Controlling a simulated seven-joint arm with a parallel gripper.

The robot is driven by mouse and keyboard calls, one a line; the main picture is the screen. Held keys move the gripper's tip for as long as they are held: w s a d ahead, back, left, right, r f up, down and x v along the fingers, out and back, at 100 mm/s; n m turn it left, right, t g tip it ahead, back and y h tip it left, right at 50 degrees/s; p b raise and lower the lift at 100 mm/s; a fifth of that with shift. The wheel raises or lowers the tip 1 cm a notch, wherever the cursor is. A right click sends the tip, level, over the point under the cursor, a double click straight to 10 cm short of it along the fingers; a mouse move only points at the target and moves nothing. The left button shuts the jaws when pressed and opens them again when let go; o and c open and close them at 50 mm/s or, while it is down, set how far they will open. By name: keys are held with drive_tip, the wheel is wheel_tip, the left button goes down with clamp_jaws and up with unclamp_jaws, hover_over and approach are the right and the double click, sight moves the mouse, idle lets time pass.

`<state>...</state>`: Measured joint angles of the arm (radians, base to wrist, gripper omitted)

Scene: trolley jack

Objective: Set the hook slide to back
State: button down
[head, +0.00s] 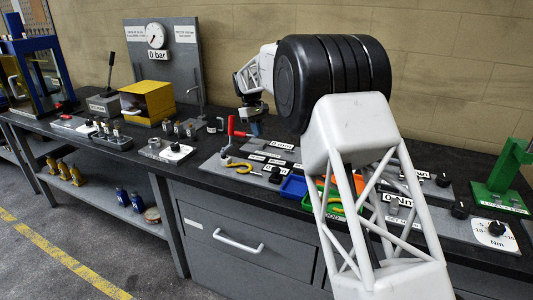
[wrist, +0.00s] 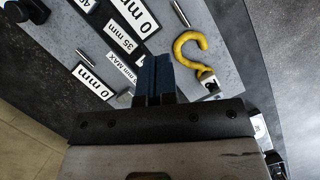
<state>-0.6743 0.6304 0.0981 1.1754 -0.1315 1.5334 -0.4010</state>
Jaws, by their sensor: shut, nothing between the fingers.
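The yellow hook (wrist: 190,44) shows in the wrist view, its curve opening to the right of my fingers, with its shank on a small metal mount (wrist: 208,83). In the head view the yellow hook (head: 240,168) lies at the front left of a grey plate with labels. My gripper (wrist: 154,62) has its two blue fingers together with nothing between them. They hang over the plate beside the hook, apart from it in the picture. In the head view my gripper (head: 256,128) is above the back of that plate. Which end of the slide counts as back is not readable.
A red-handled lever (head: 232,128) stands close left of my gripper. Blue and green bins (head: 292,187) sit right of the plate, partly behind my arm. A metal post (head: 201,97) stands at the back left. White labels (wrist: 95,82) cover the plate's left part.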

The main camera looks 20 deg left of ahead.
approach(273, 175)
drive_tip(key=a+f, duration=0.1)
drive_tip(key=w+a+f, duration=0.1)
drive_tip(key=f, duration=0.1)
drive_tip(key=shift+w+a, duration=0.2)
drive_tip(key=shift+a, duration=0.1)
drive_tip(key=shift+s+d+f, duration=0.2)
drive_tip(key=shift+s+d, duration=0.2)
drive_tip(key=shift+d, duration=0.45)
drive_tip(key=shift+s+d+f, duration=0.2)
drive_tip(key=shift+s+d, duration=0.35)
drive_tip(key=shift+d, duration=0.4)
drive_tip(key=shift+s+d, duration=0.15)
drive_tip(key=shift+d, duration=0.9)
drive_tip(key=shift+d+f, duration=0.15)
drive_tip(key=shift+d, duration=0.05)
